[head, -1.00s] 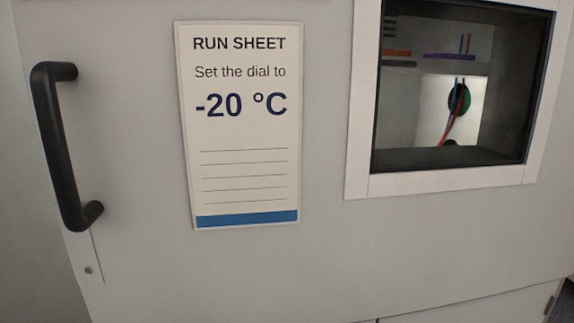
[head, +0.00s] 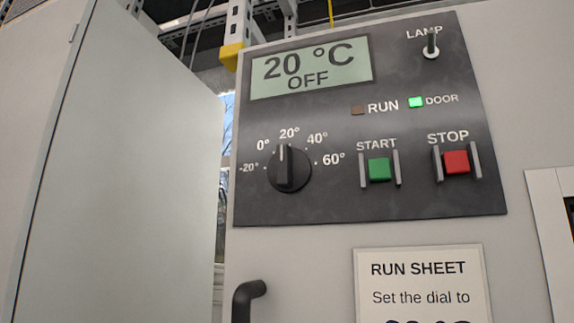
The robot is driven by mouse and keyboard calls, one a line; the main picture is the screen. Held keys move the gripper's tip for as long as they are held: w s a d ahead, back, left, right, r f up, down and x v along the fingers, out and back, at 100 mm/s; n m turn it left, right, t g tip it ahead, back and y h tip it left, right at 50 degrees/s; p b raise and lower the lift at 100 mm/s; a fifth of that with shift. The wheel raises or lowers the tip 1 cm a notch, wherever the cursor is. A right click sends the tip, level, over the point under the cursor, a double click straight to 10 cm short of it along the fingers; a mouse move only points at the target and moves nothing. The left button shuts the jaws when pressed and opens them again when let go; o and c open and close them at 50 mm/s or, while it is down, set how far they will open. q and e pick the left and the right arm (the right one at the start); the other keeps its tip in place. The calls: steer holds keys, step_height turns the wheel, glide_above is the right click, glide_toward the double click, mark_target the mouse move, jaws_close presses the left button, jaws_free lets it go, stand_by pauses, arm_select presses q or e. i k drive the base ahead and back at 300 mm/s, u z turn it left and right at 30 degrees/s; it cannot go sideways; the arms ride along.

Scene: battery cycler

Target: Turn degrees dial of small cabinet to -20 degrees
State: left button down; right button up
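The degrees dial (head: 289,169) is a black round knob with a raised grip bar on the dark control panel (head: 420,205) of the small cabinet (head: 300,280). Its white pointer line is at the 20° mark, straight up. Marks run from -20° at left through 0°, 20° and 40° to 60° at right. The display (head: 311,68) reads 20 °C and OFF. The run sheet (head: 420,285) shows "Set the dial to"; its lower part is cut off. Neither gripper is in view.
Right of the dial are a green START button (head: 379,169) and a red STOP button (head: 456,162), each between guard bars. A LAMP toggle (head: 431,45) is above. The DOOR light (head: 416,102) glows green. A black handle (head: 243,300) is below; a tall grey cabinet (head: 120,170) stands left.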

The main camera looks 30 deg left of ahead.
mark_target(288, 170)
steer(key=z, duration=2.45)
steer(key=k, duration=1.55)
steer(key=u, duration=1.75)
